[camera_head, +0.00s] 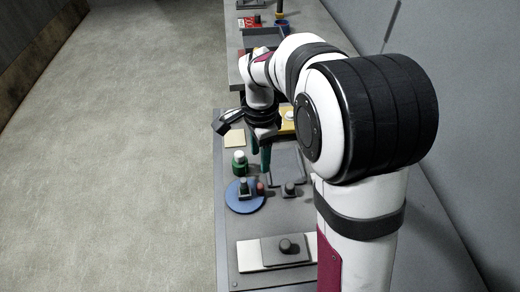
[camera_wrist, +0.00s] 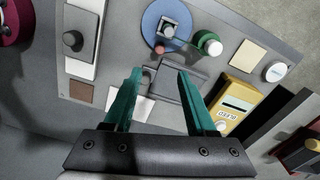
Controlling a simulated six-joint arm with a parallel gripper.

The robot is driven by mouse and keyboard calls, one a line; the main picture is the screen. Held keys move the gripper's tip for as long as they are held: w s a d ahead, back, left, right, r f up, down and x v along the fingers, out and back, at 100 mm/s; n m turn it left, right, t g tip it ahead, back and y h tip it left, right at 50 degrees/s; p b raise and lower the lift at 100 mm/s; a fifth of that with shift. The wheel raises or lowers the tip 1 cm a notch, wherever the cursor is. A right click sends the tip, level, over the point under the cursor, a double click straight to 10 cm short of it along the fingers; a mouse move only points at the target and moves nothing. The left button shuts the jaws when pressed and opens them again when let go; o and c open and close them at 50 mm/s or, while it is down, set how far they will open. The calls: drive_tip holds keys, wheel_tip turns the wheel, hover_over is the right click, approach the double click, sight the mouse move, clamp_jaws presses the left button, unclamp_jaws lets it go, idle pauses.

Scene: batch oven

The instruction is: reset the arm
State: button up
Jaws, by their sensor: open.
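My gripper (camera_wrist: 160,74) is open, with two teal fingers apart and nothing between them. In the head view my gripper (camera_head: 260,155) hangs low over the grey panel (camera_head: 225,225), near a grey framed plate (camera_head: 287,165). A green cylinder with a white top (camera_head: 239,165) stands to the left of the fingers. A blue disc (camera_head: 236,204) bearing a small dark block and a reddish knob lies in front of it. I cannot tell whether the fingertips touch the panel.
A slider with a dark knob (camera_head: 286,246) on a white strip is nearest. A yellow unit with a display (camera_wrist: 238,104) and a white round button (camera_wrist: 275,71) sit at the panel's far part. A wall runs along the right; open floor (camera_head: 120,150) lies left.

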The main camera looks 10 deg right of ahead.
drive_tip(key=shift+r, duration=0.7)
drive_tip(key=s+d+r+n+y, duration=0.1)
drive_tip(key=s+r+n, duration=0.2)
drive_tip(key=s+n, duration=0.6)
drive_tip(key=s, duration=1.6)
drive_tip(key=shift+s+d+y, duration=0.15)
drive_tip(key=shift+s+y, duration=0.25)
drive_tip(key=shift+w+r, duration=0.1)
drive_tip(key=shift+r, duration=0.05)
